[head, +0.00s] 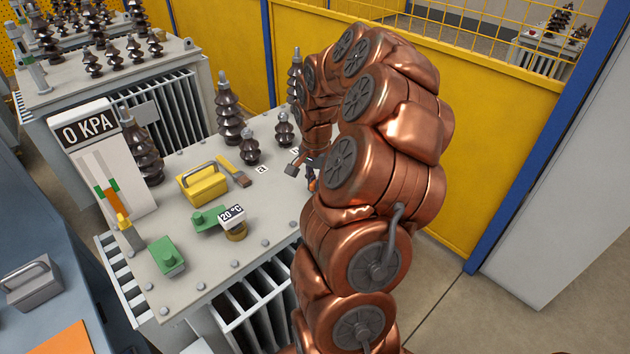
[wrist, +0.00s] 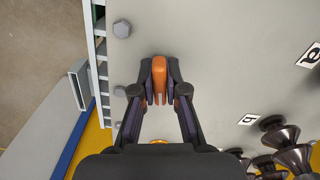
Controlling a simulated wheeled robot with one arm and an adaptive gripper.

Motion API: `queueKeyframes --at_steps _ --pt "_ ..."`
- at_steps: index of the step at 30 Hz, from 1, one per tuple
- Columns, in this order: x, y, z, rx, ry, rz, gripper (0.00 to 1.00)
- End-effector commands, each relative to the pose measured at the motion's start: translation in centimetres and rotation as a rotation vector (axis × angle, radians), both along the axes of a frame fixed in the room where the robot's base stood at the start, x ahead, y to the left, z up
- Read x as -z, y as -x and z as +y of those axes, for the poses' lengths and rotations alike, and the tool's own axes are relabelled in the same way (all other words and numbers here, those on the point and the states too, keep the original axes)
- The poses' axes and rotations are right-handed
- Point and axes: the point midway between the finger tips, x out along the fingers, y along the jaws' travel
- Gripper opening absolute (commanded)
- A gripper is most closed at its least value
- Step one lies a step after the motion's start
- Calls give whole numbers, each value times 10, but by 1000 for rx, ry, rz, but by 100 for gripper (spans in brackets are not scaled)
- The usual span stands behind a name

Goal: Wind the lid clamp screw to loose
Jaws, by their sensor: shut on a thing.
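My gripper (wrist: 160,84) points down at the grey transformer lid (wrist: 215,60) in the wrist view. Its two dark fingers are closed on an upright orange piece, seen as the clamp screw (wrist: 160,66), near the lid's edge. The screw's lower part and its seat are hidden, so how far it is wound cannot be told. In the head view my gripper (head: 303,168) is small and partly covered by my copper arm, at the right side of the lid (head: 180,238). A little orange shows beside it there.
On the lid stand dark insulators (head: 230,115), a yellow handled box (head: 203,184), a brush (head: 236,172), green blocks (head: 168,257) and a 20 °C gauge (head: 233,217). A 0 KPA panel (head: 104,160) stands left. Hex bolts (wrist: 122,29) line the edge. A yellow fence (head: 465,150) is behind.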

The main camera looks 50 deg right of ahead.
Motion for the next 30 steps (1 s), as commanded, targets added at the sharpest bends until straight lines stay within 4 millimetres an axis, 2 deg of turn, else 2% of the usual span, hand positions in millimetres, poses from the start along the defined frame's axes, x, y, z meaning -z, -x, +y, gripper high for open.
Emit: queueKeyframes --at_steps 6,18,25,30 --pt "1 -1 0 -163 2 -2 0" --pt "1 -1 0 -207 1 -1 0" --pt "1 -1 0 -381 3 -3 0" --pt "0 -1 0 -438 2 -2 0"
